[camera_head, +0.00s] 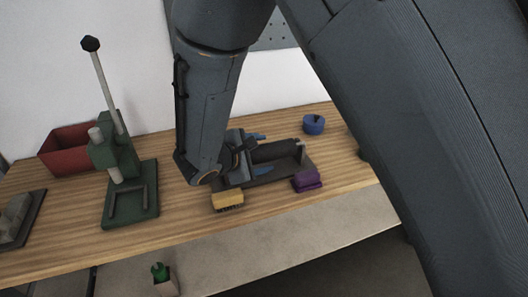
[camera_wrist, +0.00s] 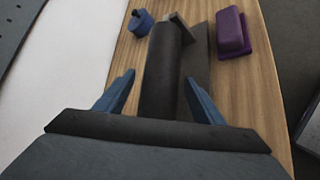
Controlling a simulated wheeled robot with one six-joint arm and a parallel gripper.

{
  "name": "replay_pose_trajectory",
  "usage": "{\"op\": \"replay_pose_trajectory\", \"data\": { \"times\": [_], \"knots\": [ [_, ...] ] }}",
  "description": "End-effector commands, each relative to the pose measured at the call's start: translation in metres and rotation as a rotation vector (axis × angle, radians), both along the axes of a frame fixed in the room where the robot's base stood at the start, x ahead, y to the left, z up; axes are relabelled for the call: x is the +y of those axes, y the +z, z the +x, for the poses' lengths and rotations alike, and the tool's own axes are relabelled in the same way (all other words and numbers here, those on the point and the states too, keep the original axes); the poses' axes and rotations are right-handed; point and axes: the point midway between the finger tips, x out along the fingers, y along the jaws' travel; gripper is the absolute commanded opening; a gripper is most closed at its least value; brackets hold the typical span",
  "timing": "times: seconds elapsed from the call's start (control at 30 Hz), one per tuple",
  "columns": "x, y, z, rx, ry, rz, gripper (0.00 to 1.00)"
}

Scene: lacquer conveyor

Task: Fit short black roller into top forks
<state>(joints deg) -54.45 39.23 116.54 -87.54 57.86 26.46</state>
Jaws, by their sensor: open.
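A black roller (camera_head: 277,150) lies lengthwise along a dark stand (camera_head: 265,176) on the wooden bench. In the wrist view the roller (camera_wrist: 163,65) runs up the picture, and its far end is beside a grey upright (camera_wrist: 181,27) of the stand. I cannot tell whether that end sits in a fork. My gripper (camera_wrist: 160,80) is open, with one blue finger on each side of the roller and gaps visible. In the head view my gripper (camera_head: 260,153) is at the roller's left part. The roller's near end is hidden by my gripper.
A purple block (camera_head: 307,181) and a yellow brush (camera_head: 228,200) lie at the bench's front. A blue round object (camera_head: 314,124) stands behind the stand. A green press (camera_head: 130,207) and a red bin (camera_head: 68,150) stand left. Bare wood lies between press and brush.

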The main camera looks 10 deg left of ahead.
Motion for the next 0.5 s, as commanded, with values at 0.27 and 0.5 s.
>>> {"op": "replay_pose_trajectory", "data": {
  "times": [0.27,0.5],
  "knots": [
    [-0.0001,0.0002,0.0,0.0,0.0,0.001,0.24],
    [0.0,0.0011,0.0003,-0.002,-0.001,0.001,0.05]
  ]
}}
